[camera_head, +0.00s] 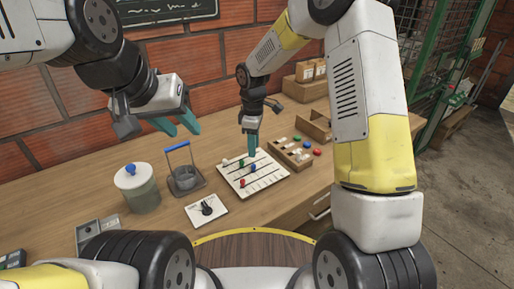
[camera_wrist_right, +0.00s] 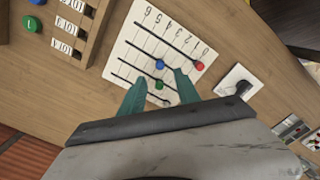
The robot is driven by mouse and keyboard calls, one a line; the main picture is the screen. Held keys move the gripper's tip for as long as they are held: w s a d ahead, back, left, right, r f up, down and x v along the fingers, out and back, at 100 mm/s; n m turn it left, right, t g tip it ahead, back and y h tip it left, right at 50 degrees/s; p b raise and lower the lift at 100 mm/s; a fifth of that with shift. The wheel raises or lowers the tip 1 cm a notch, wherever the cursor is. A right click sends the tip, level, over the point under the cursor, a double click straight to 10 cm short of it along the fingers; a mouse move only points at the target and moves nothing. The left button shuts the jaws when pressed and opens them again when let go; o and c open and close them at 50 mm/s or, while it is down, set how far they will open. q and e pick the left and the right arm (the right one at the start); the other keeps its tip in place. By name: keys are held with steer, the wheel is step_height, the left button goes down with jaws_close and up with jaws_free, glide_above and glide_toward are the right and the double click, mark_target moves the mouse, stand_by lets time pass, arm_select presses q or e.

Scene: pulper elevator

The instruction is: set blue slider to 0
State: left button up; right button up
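The white slider board (camera_head: 278,177) lies on the table, with numbers 6 to 0 along one edge in the right wrist view (camera_wrist_right: 138,72). The blue slider (camera_head: 253,168) sits around mid-slot, in the slot beside the red slider's; it also shows in the wrist view (camera_wrist_right: 159,64). The red slider (camera_wrist_right: 199,66) is at the 0 end. The green slider (camera_wrist_right: 158,86) is in the slot beyond blue. My right gripper (camera_head: 251,143) points down over the board, open; its fingertips (camera_wrist_right: 160,78) flank the blue and green sliders, with no visible contact. My left gripper (camera_head: 178,122) is open and empty above the table.
A lidded jar (camera_head: 138,189), a blue-handled stand (camera_head: 186,179) and a switch plate (camera_head: 206,209) stand left of the board. A wooden tray with labelled blocks (camera_head: 289,153) and coloured discs lies to the right. Boxes stand at the back right.

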mark_target(254, 165)
step_height(254, 165, down, 8)
steer(key=shift+r, duration=0.15)
steer(key=shift+c, duration=0.5)
jaws_close()
stand_by(1.1)
